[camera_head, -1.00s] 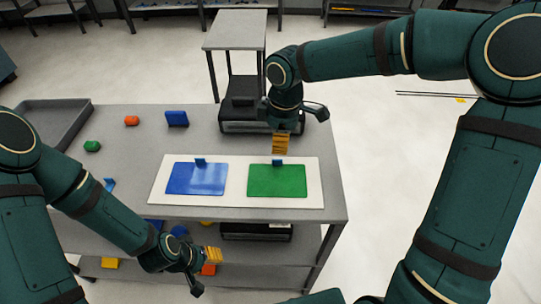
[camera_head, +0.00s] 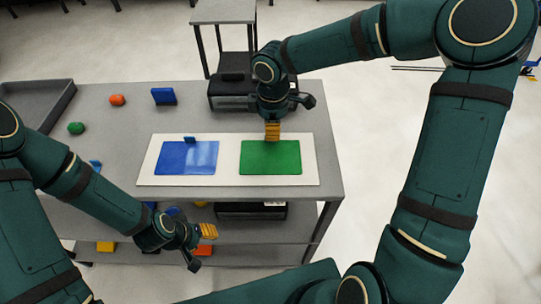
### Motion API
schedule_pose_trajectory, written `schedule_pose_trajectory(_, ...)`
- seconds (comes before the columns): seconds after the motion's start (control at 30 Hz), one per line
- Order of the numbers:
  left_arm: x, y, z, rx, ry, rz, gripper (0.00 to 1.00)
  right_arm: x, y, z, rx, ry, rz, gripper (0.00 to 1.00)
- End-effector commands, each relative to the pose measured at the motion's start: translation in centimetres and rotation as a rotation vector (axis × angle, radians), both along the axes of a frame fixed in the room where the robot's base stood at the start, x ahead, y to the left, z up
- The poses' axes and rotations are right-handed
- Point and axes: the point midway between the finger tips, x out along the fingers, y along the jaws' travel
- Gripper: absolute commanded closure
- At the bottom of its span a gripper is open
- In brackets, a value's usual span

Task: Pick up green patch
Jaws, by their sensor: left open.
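The green patch (camera_head: 270,158) lies flat on the right part of a white board (camera_head: 229,152) on the grey table. My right gripper (camera_head: 272,132) points down at the patch's back edge, with its yellow fingers in front of where the small blue tab stood. The tab is hidden, and I cannot tell whether the fingers hold it. A blue patch (camera_head: 187,159) with an upright blue tab (camera_head: 190,140) lies on the board's left part. My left gripper (camera_head: 208,232) is open and empty, in front of the table's front edge.
A dark device (camera_head: 228,92) stands behind the board. A blue block (camera_head: 164,96), an orange piece (camera_head: 117,100) and a green piece (camera_head: 76,128) lie at the back left near a grey tray (camera_head: 38,103). A lower shelf holds several coloured pieces.

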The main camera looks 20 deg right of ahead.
Motion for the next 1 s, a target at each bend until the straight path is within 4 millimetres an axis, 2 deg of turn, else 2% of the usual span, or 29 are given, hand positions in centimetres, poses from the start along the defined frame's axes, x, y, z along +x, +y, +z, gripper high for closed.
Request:
schedule_pose_trajectory(0.03, 0.1, 0.0, -0.5, 0.000, -0.002, 0.001, 0.53, 0.1, 0.2, -1.1, 0.003, 0.004, 0.002, 0.79)
schedule_pose_trajectory(0.1, 0.2, 0.0, -0.9, 0.001, -0.004, 0.000, 0.53, 0.3, 0.5, -2.2, 0.002, 0.005, 0.001, 0.79)
schedule_pose_trajectory(0.3, 0.3, 0.0, -1.5, 0.001, -0.007, 0.002, 0.53, 0.3, 0.5, -4.1, 0.002, 0.002, 0.000, 0.79)
schedule_pose_trajectory(0.57, 0.3, 0.0, -1.4, 0.001, -0.007, 0.002, 0.53, 0.4, 0.4, -4.2, 0.001, 0.000, 0.000, 0.79)
schedule_pose_trajectory(0.73, 0.3, 0.0, -1.4, 0.001, -0.007, 0.002, 0.53, 0.4, 0.4, -4.2, 0.001, 0.000, 0.000, 1.00)
schedule_pose_trajectory(1.0, 0.3, 0.0, -1.4, 0.001, -0.007, 0.002, 0.53, 0.4, 0.4, -4.2, 0.001, 0.000, -0.001, 1.00)
